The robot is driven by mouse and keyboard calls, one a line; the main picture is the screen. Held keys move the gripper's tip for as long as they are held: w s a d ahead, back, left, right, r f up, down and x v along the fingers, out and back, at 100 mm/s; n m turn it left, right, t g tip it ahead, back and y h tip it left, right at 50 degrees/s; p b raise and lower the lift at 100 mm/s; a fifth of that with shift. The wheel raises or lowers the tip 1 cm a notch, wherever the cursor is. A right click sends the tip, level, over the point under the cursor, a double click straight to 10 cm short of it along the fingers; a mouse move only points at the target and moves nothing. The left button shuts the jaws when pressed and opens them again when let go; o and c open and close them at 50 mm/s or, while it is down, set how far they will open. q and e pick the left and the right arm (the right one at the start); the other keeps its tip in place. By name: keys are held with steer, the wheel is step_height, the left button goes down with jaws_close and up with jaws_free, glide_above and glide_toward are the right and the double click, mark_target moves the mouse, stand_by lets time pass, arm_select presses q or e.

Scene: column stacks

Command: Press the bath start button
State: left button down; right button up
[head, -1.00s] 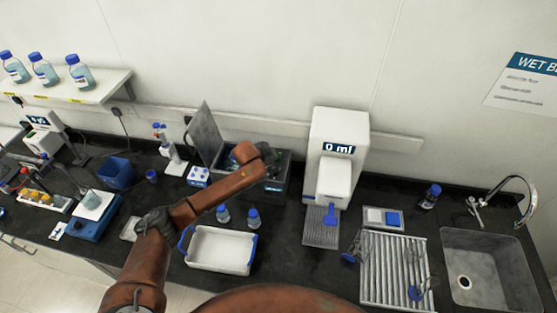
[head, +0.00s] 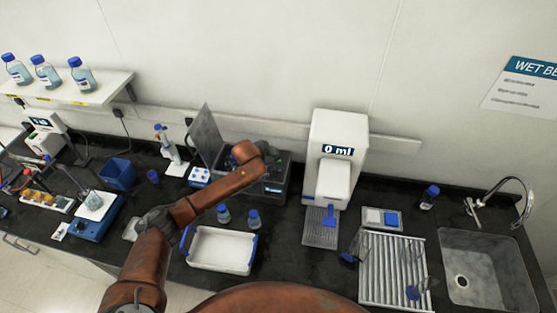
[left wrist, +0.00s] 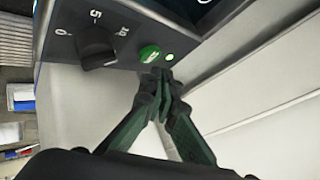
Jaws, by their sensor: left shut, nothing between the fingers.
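The bath (head: 277,187) is a dark grey box with a raised lid (head: 206,135) at the back of the bench, partly hidden by my left arm. In the left wrist view its panel (left wrist: 188,22) carries a round green button (left wrist: 149,54), a small lit green lamp (left wrist: 169,57) and a black dial (left wrist: 97,48) with numbers. My left gripper (left wrist: 158,78) is shut and empty, its tips just below the green button in that view. I cannot tell whether they touch it. In the head view the fingers are hard to make out. My right gripper is not in view.
A white tub (head: 220,262) with blue handles and two blue-capped bottles (head: 254,220) stand in front of the bath. A white dispenser (head: 340,135) reading 0 ml stands to its right. A drying rack (head: 395,285) and sink (head: 462,238) are further right.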

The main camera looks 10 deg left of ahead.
mark_target(278, 162)
arm_select(q)
step_height(278, 162, up, 5)
steer(key=p, duration=0.4)
steer(key=shift+p, duration=0.4)
stand_by(0.6)
